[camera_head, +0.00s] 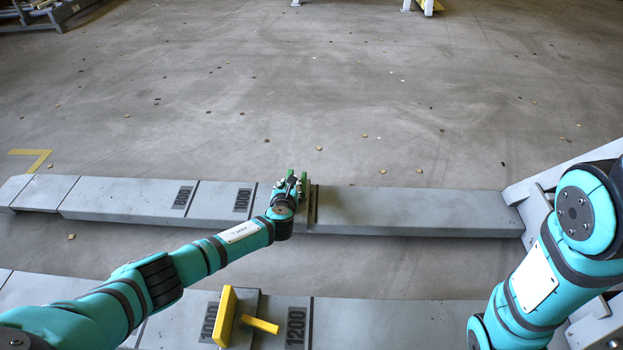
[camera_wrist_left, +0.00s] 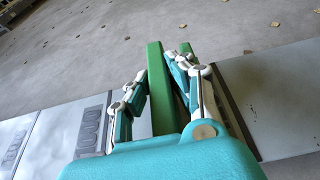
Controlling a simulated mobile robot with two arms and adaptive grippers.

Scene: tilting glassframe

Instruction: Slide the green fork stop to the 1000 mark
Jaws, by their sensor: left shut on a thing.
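The green fork stop (camera_head: 304,181) is on the far grey rail (camera_head: 400,206), right of the last dark number label (camera_head: 243,200), which appears to be the 1000 mark though its digits are small. My left gripper (camera_head: 291,180) is shut on the fork stop and partly covers it. In the left wrist view a green upright bar of the fork stop (camera_wrist_left: 158,85) stands between the two fingers of the left gripper (camera_wrist_left: 157,78). A label (camera_wrist_left: 90,128) lies to its left on the rail. My right arm shows at the right, but its gripper is out of view.
A near rail (camera_head: 380,322) runs parallel, with a yellow fork stop (camera_head: 228,314) between its 1000 and 1200 labels. An 800 label (camera_head: 183,197) is farther left on the far rail. Open concrete floor (camera_head: 350,100) with small scattered bits lies beyond.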

